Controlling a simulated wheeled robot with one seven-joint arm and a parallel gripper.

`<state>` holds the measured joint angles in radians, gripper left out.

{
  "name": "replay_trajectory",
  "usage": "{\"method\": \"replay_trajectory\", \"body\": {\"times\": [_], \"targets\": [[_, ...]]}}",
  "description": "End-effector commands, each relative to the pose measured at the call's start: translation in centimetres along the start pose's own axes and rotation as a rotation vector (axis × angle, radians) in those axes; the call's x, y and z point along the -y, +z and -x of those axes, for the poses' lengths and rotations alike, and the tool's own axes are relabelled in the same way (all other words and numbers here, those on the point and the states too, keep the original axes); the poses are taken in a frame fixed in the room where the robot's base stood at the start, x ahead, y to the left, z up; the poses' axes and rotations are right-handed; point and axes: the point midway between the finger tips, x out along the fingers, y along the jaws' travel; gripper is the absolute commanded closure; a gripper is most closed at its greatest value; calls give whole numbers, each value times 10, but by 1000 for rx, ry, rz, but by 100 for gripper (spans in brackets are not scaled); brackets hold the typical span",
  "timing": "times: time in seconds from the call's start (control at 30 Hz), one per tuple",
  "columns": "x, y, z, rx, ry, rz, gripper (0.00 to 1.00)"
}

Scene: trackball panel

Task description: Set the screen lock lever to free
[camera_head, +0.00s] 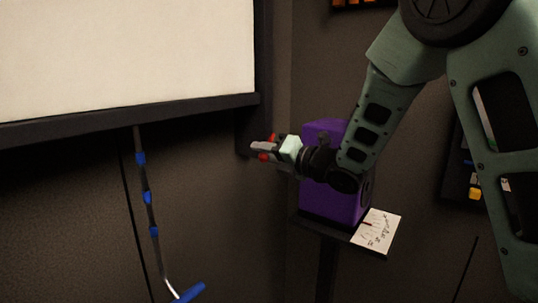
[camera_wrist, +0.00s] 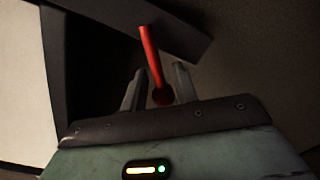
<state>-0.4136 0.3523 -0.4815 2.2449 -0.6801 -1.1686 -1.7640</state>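The red lever (camera_wrist: 152,62) shows in the wrist view as a slim bar. Its rounded end (camera_wrist: 163,97) is low between my fingers, and its other end points up and slightly left. My gripper (camera_wrist: 160,70) is open, with one finger on each side of the lever; I see gaps on both sides and no clear contact. In the head view my gripper (camera_head: 256,151) is at the lower right corner of the large screen (camera_head: 125,55), with bits of red beside its fingers. The lever is mostly hidden there, and no lever markings are readable.
A purple box (camera_head: 322,131) stands on a small dark stand (camera_head: 311,226) behind my wrist, with a written paper (camera_head: 376,232) beside it. A dark frame (camera_head: 190,107) edges the screen. A rod with blue grips (camera_head: 148,198) hangs below it. A dark bar (camera_wrist: 185,32) is near the lever's tip.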

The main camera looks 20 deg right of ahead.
Motion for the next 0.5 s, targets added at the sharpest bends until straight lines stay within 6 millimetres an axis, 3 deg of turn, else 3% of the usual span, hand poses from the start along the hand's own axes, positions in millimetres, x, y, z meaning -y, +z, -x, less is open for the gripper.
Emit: {"method": "replay_trajectory", "body": {"times": [0.5], "targets": [[-11,8,1,2,-2,-107,71]]}}
